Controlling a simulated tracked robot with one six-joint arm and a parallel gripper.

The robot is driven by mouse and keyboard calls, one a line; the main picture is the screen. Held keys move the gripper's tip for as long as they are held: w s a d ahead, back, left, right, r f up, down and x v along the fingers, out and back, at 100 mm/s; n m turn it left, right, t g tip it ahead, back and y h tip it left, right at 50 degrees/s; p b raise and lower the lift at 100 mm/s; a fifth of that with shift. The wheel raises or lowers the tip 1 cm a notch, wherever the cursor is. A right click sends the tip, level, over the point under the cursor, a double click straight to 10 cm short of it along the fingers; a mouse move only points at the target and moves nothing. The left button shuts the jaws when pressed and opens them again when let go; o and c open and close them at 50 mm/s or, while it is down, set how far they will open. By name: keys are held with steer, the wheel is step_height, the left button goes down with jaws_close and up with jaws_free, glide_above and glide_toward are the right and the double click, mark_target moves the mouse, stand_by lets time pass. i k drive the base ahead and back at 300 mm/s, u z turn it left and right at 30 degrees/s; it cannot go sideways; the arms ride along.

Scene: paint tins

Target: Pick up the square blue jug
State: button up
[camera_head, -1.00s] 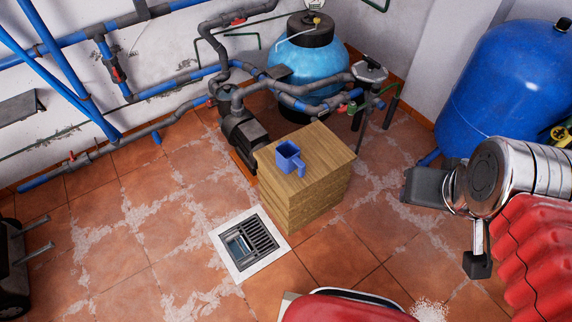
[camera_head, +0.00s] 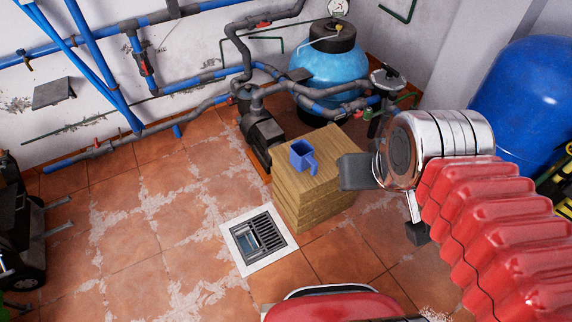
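The square blue jug (camera_head: 302,156) stands upright on top of a wooden block stack (camera_head: 308,201). Its open top faces up and its handle points to the lower right. My gripper (camera_head: 378,200) is to the right of the jug and apart from it, at the end of my red ribbed arm. A dark grey finger shows near the right edge of the wooden stack, and another dark part shows lower down. The gap between the fingers is partly hidden by the metal wrist.
A floor drain with a white frame (camera_head: 259,240) lies in front of the stack. A dark pump (camera_head: 262,135), blue and grey pipes and a light blue tank (camera_head: 327,72) stand behind. A large blue tank (camera_head: 530,90) is at right. Tiled floor at left is mostly clear.

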mark_target(301, 153)
steer(key=u, duration=0.8)
steer(key=i, duration=1)
